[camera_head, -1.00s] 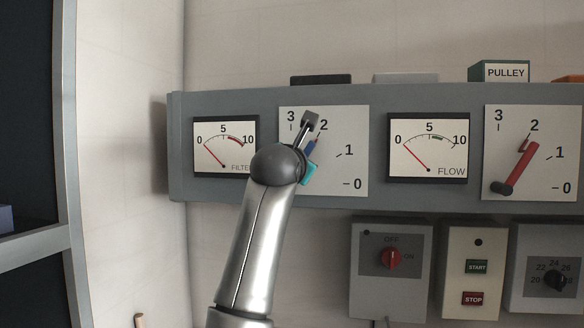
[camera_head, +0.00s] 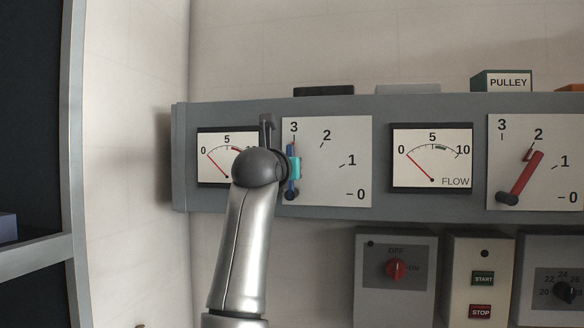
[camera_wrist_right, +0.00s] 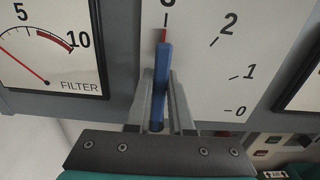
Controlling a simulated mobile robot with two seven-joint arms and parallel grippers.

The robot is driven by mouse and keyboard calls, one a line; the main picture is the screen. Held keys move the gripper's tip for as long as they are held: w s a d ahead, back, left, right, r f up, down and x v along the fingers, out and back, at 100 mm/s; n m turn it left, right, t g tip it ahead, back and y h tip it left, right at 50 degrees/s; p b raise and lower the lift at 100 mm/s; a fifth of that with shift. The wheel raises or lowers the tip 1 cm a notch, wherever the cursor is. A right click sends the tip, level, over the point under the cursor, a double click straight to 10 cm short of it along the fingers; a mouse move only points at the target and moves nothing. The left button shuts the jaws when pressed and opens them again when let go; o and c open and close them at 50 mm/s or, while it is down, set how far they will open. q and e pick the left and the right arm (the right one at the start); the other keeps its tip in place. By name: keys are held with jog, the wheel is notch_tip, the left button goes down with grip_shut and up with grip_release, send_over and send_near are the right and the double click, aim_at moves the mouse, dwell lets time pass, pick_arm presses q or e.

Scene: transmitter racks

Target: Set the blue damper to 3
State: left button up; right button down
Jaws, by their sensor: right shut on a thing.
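The blue damper lever (camera_head: 291,180) is on the left white dial plate (camera_head: 335,185). It stands nearly upright, its tip just under the 3 mark. In the right wrist view the blue lever (camera_wrist_right: 162,75) rises between the fingers of my right gripper (camera_wrist_right: 160,90), with a red pointer tip at the tick below the 3. My right gripper (camera_head: 293,168) is shut on the lever. My arm hides part of the plate's left edge and the FILTER gauge. My left gripper is not in view.
The FILTER gauge (camera_head: 215,170) is left of the plate and the FLOW gauge (camera_head: 432,160) is right of it. A red lever (camera_head: 525,175) on another dial points near 2. Switch boxes with a red knob (camera_head: 396,268) and START and STOP buttons hang below.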

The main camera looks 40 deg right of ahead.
dwell(0.3)
jog(key=c, duration=0.8)
grip_release()
jog(key=b+v, duration=0.4)
jog(key=v, duration=1.1)
jog(key=shift+b, duration=0.4)
